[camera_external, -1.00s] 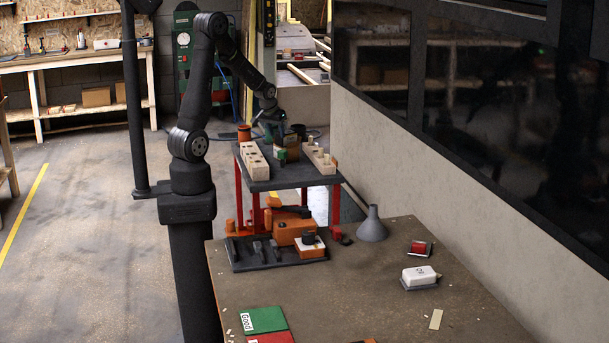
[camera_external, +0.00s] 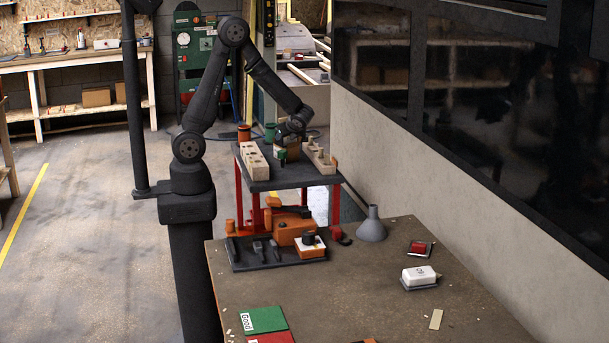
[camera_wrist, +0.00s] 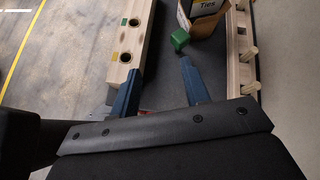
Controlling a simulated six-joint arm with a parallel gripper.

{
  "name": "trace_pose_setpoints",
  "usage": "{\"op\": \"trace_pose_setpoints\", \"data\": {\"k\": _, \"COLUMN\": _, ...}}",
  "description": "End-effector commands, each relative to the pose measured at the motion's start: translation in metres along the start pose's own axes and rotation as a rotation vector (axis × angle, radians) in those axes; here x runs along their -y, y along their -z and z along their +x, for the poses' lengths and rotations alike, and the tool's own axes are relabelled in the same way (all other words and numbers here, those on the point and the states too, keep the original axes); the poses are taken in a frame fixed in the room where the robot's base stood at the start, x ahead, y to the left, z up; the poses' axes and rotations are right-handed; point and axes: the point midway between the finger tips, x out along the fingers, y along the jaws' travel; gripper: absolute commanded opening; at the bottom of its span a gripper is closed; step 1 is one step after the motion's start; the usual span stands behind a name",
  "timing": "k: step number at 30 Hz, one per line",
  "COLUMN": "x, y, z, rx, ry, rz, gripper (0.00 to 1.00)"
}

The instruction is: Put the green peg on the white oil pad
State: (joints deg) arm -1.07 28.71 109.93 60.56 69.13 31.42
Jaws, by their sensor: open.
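The green peg (camera_wrist: 180,38) shows in the wrist view beyond my fingertips, in front of a box labelled "Ties" (camera_wrist: 206,8). It shows small in the external view (camera_external: 281,153) on the raised dark shelf. My gripper (camera_wrist: 160,67) is open and empty, its two blue fingers apart over the shelf, with the peg ahead and slightly right. In the external view my gripper's fingers are too small and dark to make out. The white oil pad (camera_external: 419,274), a white block with dark lettering on a grey base, lies on the right of the front table.
A wooden block with holes (camera_wrist: 130,50) stands close left of my fingers; a wooden rack with pegs (camera_wrist: 241,50) stands right. The front table holds a grey funnel (camera_external: 371,225), a red item (camera_external: 418,247) and a green "Good" mat (camera_external: 263,320). Its middle is clear.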

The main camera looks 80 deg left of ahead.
Motion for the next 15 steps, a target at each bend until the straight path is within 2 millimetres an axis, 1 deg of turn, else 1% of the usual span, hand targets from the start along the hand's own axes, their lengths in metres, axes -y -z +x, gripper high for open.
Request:
{"op": "trace_pose_setpoints", "data": {"k": 1, "x": 0.004, "y": 0.004, "z": -0.011, "rx": 0.052, "ry": 0.048, "rz": 0.093, "gripper": 0.43}}
{"op": "trace_pose_setpoints", "data": {"k": 5, "x": 0.017, "y": 0.007, "z": -0.037, "rx": 0.193, "ry": 0.159, "rz": 0.298, "gripper": 0.43}}
{"op": "trace_pose_setpoints", "data": {"k": 6, "x": 0.017, "y": 0.012, "z": -0.035, "rx": 0.212, "ry": 0.166, "rz": 0.324, "gripper": 0.43}}
{"op": "trace_pose_setpoints", "data": {"k": 9, "x": 0.011, "y": 0.033, "z": -0.016, "rx": 0.205, "ry": 0.157, "rz": 0.316, "gripper": 0.43}}
{"op": "trace_pose_setpoints", "data": {"k": 15, "x": 0.0, "y": 0.076, "z": 0.015, "rx": 0.203, "ry": 0.157, "rz": 0.311, "gripper": 0.43}}
